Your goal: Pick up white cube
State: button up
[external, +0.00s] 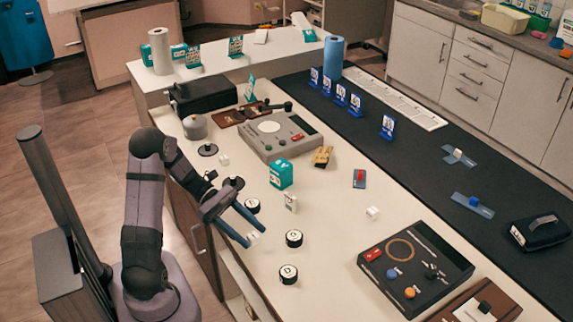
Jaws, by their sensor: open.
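My gripper (255,238) has two blue fingers and reaches down over the cream table from the left. It is open. A small white cube (253,238) shows between its fingertips; I cannot tell whether either finger touches it. A second white cube (373,212) stands alone to the right, near the dark strip. A third small white cube (224,159) lies farther back, beyond my wrist.
Several black round pieces, one of them at the front (288,274), lie around my gripper. A white block (291,202) and teal box (281,174) stand just behind. A grey control panel (281,136) is farther back, and a black tray (416,268) at right front.

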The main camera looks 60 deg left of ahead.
aim_at(253, 236)
jog(key=shift+x, duration=1.05)
jog(key=c, duration=1)
notch_tip(253, 236, up, 10)
jog(key=shift+s+p, duration=0.1)
jog(key=shift+p, duration=0.3)
